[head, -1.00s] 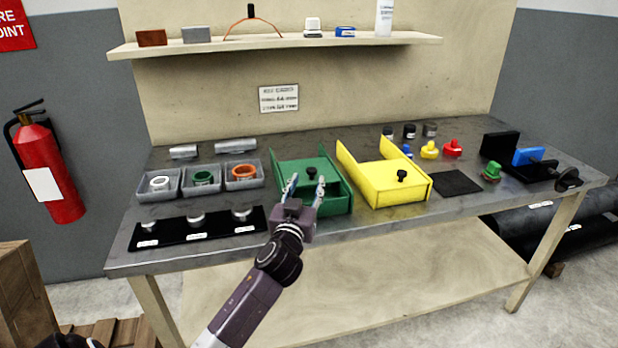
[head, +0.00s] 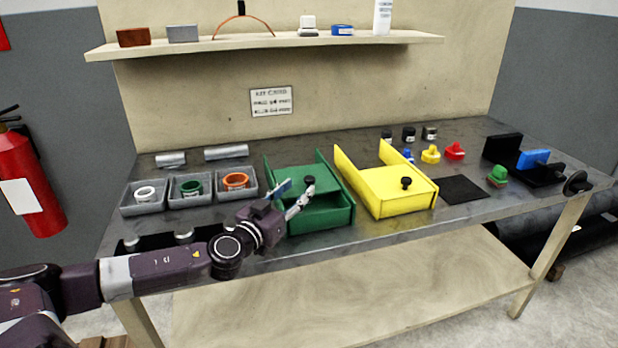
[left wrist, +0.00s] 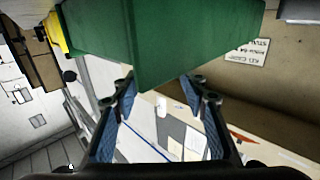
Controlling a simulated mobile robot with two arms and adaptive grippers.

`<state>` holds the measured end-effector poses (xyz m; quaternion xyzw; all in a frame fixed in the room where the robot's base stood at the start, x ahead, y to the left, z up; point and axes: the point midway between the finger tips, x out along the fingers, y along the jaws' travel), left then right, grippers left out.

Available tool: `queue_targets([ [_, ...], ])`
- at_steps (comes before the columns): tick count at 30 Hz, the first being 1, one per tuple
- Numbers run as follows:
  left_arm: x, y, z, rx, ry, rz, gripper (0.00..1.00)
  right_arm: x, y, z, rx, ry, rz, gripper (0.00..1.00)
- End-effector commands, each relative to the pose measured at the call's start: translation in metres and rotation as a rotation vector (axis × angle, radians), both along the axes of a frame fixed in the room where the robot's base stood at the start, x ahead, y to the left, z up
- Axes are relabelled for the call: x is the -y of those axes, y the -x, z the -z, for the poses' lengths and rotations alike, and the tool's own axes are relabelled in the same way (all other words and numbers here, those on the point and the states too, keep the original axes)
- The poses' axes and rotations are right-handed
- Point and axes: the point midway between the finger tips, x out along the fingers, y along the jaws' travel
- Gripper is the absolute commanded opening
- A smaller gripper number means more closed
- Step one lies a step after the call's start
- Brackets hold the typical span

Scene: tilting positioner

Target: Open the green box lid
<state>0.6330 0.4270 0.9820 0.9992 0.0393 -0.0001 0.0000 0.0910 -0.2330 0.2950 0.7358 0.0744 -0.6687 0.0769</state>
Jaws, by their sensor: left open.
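The green box (head: 335,215) stands on the bench left of centre, with raised side walls. Its green lid (head: 290,178) carries a black knob (head: 309,181). A darker green strip shows in front of the lid; I cannot tell if that is a gap. My left gripper (head: 294,192) is open at the box's left front, its fingers close to the knob's left side; contact is unclear. In the left wrist view a green panel corner (left wrist: 165,45) shows beyond the open, empty fingers (left wrist: 160,85). My right gripper is not in view.
A yellow box (head: 400,203) with a black knob stands right of the green box. Grey bins (head: 142,207) with coloured rings are to the left. Coloured knobs and a black square pad (head: 462,190) are to the right. A shelf (head: 270,42) hangs above.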

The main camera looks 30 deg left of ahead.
Motion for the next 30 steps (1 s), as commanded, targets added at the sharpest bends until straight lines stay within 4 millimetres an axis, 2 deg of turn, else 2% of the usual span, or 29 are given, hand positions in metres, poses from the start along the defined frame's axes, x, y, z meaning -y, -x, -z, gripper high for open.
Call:
queue_targets([
  [18,-0.005,-0.066,-0.002,0.002,0.001,-0.003,0.40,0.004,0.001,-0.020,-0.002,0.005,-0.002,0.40],
  [30,-0.006,-0.072,0.000,0.000,0.000,0.000,0.40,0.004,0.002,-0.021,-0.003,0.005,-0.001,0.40],
])
